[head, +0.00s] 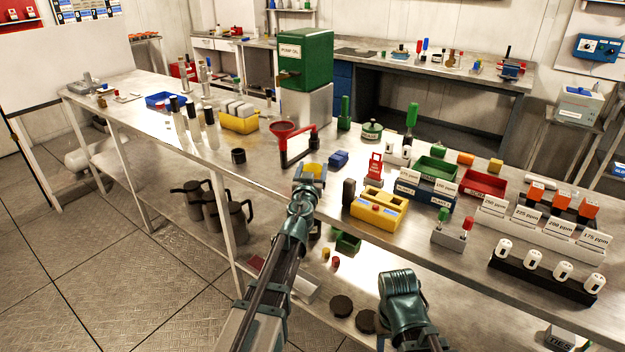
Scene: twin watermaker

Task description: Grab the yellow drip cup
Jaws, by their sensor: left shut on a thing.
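The yellow drip cup (314,171) is small in the head view and sits at the tip of my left arm, near the front edge of the steel bench (262,171). My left gripper (311,174) is shut on it, and the jaws hide part of it. I cannot tell whether the cup touches the bench top. My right gripper (396,284) is low in front of the bench, at the lower middle right. Its fingertips do not show clearly.
Near the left gripper stand a red-framed stand with a funnel (284,127), a blue block (338,159), a black cylinder (348,192) and a yellow box (379,208). A dark cup (238,156) stands to the left. Dark jugs (228,218) stand on the lower shelf.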

